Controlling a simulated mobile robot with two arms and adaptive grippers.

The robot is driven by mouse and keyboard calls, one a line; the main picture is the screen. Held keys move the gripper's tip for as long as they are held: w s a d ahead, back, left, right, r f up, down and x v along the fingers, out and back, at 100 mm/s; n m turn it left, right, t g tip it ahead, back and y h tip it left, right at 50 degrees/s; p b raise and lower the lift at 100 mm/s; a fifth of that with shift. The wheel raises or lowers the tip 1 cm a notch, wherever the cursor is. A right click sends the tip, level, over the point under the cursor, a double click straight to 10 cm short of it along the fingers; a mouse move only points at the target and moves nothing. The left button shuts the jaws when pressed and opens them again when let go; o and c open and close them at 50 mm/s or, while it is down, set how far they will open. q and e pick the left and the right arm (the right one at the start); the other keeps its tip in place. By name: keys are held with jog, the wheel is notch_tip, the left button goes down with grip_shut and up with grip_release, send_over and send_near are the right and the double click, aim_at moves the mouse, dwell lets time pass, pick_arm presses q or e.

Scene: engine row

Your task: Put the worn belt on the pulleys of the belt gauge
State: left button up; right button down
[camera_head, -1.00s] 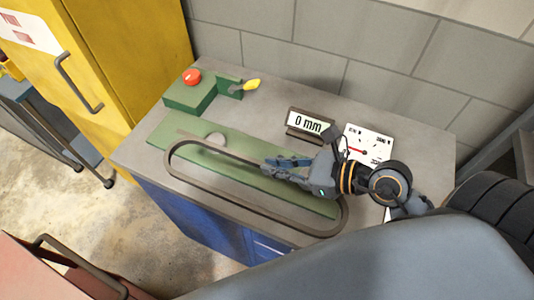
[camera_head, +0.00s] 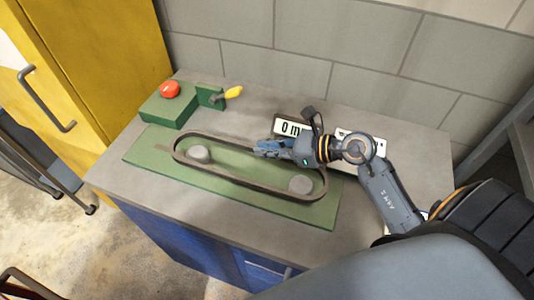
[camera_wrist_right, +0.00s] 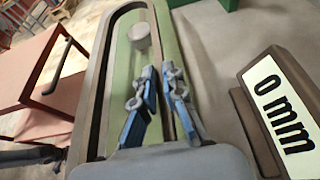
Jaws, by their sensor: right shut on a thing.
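The worn belt (camera_head: 243,184) is a dark brown oval loop over the green plate of the belt gauge (camera_head: 320,212). In the head view the loop encircles both grey pulleys, the left one (camera_head: 198,154) and the right one (camera_head: 301,185), with slack around them; I cannot tell whether it touches the plate. My right gripper (camera_head: 262,148) is shut on the belt's back run. In the wrist view the fingers (camera_wrist_right: 163,75) straddle the belt (camera_wrist_right: 98,75), with one pulley (camera_wrist_right: 140,36) inside the loop. My left gripper is not in view.
A display (camera_head: 290,128) reading 0 mm stands behind the gauge, partly hidden by my right arm. A green box with a red button (camera_head: 170,89) and a yellow-tipped lever (camera_head: 234,92) sit at the back left. A yellow cabinet (camera_head: 105,45) stands at the left.

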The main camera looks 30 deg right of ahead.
aim_at(267, 165)
jog(key=f, duration=0.2)
jog(key=f+p, duration=0.1)
jog(key=shift+w+d+f, duration=0.15)
jog(key=shift+w+f, duration=0.1)
jog(key=shift+f, duration=0.05)
jog(key=shift+f, duration=0.1)
jog(key=shift+f+b, duration=0.55)
jog(key=c, duration=1.4)
grip_release()
jog(key=shift+c, duration=0.2)
